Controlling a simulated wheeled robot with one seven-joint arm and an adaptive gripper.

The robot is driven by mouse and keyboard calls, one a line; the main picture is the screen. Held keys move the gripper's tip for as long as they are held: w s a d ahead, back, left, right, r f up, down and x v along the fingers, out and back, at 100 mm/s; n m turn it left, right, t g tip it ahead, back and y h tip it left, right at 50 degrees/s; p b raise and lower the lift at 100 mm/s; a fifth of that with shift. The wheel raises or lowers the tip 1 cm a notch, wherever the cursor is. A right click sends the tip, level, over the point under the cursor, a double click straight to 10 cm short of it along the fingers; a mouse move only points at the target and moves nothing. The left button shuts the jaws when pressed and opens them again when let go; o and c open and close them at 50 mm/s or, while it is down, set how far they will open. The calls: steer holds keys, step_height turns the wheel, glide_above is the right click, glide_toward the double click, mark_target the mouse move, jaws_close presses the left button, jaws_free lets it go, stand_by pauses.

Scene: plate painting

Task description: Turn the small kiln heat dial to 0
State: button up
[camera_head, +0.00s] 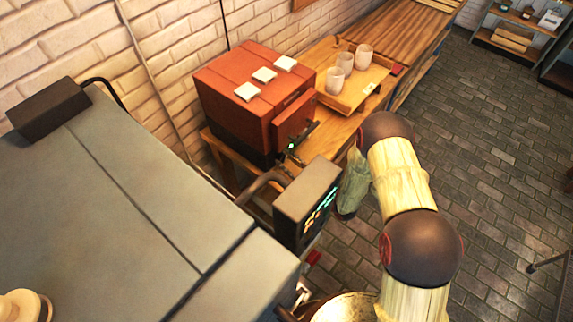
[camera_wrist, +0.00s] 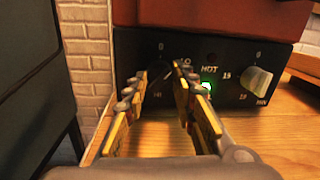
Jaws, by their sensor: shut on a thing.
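The small kiln (camera_head: 262,100) is a red box with a dark lower front, on a wooden bench. In the wrist view, its black control panel (camera_wrist: 228,95) faces me. The heat dial (camera_wrist: 161,73) is a dark knob at the panel's left, with marks 0, LO and HI around it. My gripper (camera_wrist: 160,82) has one finger on each side of this dial and is shut on it. The dial's pointer is too dark to read. In the head view, the gripper is hidden behind a dark control box.
A pale timer knob (camera_wrist: 257,79) sits at the panel's right, beside a lit green lamp (camera_wrist: 207,87) under HOT. A large grey kiln (camera_head: 110,190) and its control box (camera_head: 305,205) stand close by. A wooden tray (camera_head: 345,95) with cups lies beyond the small kiln.

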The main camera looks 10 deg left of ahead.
steer(key=n+b, duration=0.4)
steer(key=n, duration=0.1)
steer(key=shift+f+y, duration=0.15)
steer(key=shift+y, duration=0.15)
steer(key=shift+n+b, duration=1)
steer(key=shift+n, duration=0.4)
steer(key=o, duration=1.2)
steer(key=shift+c, duration=0.2)
steer(key=shift+d, duration=0.15)
steer(key=r+v, duration=0.1)
steer(key=v, duration=1)
steer(key=shift+d+f, duration=0.35)
steer(key=shift+f, duration=0.1)
steer(key=shift+s, duration=0.1)
